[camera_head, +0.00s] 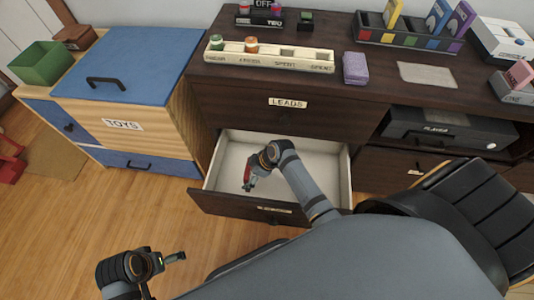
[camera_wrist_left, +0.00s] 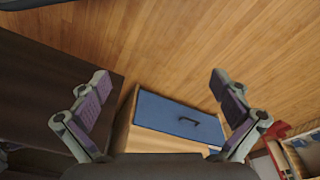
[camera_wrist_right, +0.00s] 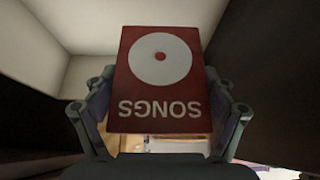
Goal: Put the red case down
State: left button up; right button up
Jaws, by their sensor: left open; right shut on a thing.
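In the head view the red case (camera_head: 247,170) shows as a thin red edge, inside or just above the open drawer (camera_head: 230,148) of the dark cabinet. I cannot tell whether it touches the drawer's floor. My left gripper (camera_head: 170,258) is open and empty over the wood floor, low at the left. Its open fingers also show in the left wrist view (camera_wrist_left: 165,100).
The open drawer is pale inside and looks otherwise empty. A LEADS drawer (camera_head: 300,112) above it is shut. A blue-topped TOYS chest (camera_head: 130,62) stands left. A cream tray (camera_head: 268,56), a purple block (camera_head: 356,68) and a player (camera_head: 450,127) are on or in the cabinet.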

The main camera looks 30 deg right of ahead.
aim_at(250, 179)
notch_tip(250, 179, down, 4)
jog(key=shift+r+b, duration=0.1)
jog(key=shift+b, duration=0.4)
notch_tip(250, 179, down, 3)
jog(key=shift+f+b, duration=0.1)
jog(key=shift+b, duration=0.75)
pick_arm(q)
jog(key=f, duration=0.1)
jog(key=d+f+t, duration=0.1)
jog(key=f, duration=0.1)
jog(key=w+f+t, duration=0.1)
jog(key=shift+d+f+h, duration=0.15)
jog(key=shift+d+h, duration=0.1)
jog(key=shift+h, duration=0.05)
pick_arm(e)
jog(key=shift+f, duration=0.3)
jog(key=shift+f, duration=0.1)
jog(key=o, duration=1)
pick_arm(q)
jog(key=shift+f, duration=0.1)
pick_arm(e)
jog(key=shift+o, duration=0.2)
